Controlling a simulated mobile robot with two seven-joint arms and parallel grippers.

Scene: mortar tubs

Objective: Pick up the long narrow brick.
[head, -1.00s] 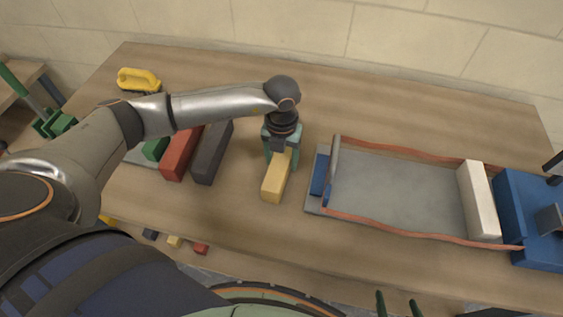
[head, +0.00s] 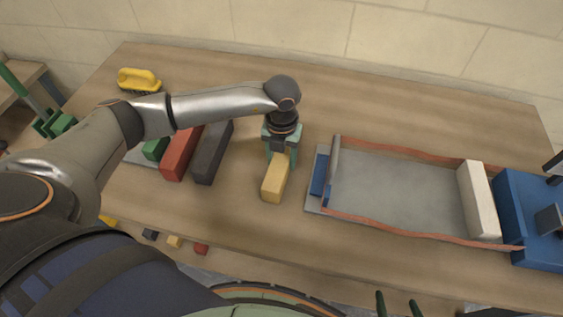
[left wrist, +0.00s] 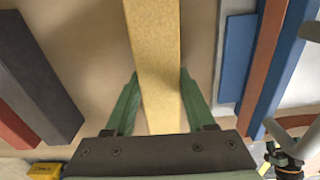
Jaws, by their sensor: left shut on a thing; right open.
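The long narrow brick is yellow (head: 275,184) and lies near the middle of the table, left of the grey tray. My left gripper (head: 281,150) reaches down from above and is shut on its far part. In the left wrist view the yellow brick (left wrist: 155,50) runs lengthwise between the green fingers of my left gripper (left wrist: 159,80). The brick is on or very close to the tabletop; I cannot tell which. My right gripper (head: 398,304) shows only as two green fingertips apart at the bottom edge, empty.
A dark grey brick (head: 213,153), a red brick (head: 181,155) and a green brick (head: 155,149) stand to the left. A yellow-handled brush (head: 138,78) is at the back left. The grey tray (head: 400,195) with wavy orange sides, a white block (head: 478,201) and a blue fixture (head: 527,225) fill the right.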

